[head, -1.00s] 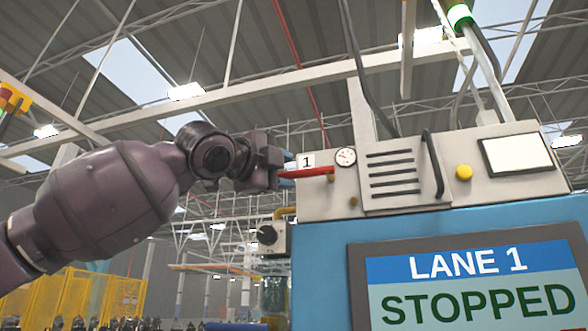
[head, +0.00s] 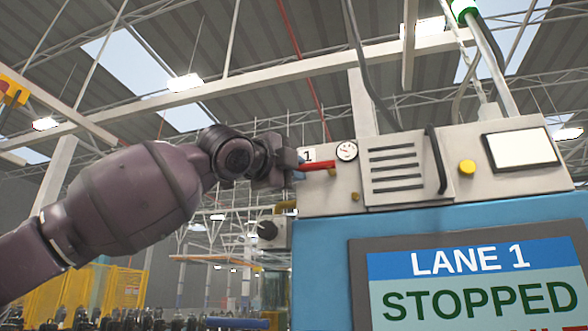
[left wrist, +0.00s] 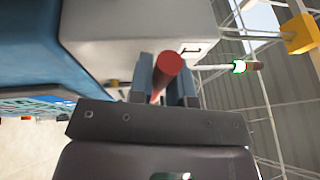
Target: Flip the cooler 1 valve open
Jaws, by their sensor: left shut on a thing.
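The cooler 1 valve has a red lever (head: 318,166) on the upper left of the grey cabinet face, beside a white label with a 1 (head: 308,155). The lever lies nearly level and points left. My left gripper (head: 295,172) is at the lever's left end and shut on it. In the left wrist view, the red lever (left wrist: 168,66) sits between the two fingers of my left gripper (left wrist: 163,88), its round end facing the camera. The lever's tip is hidden by the gripper in the head view. My right gripper is not in view.
A round gauge (head: 347,151) sits just right of the lever, with a vented panel (head: 395,172) and a yellow button (head: 467,167) beyond. Below is a blue cabinet with a screen (head: 480,280) reading LANE 1 STOPPED.

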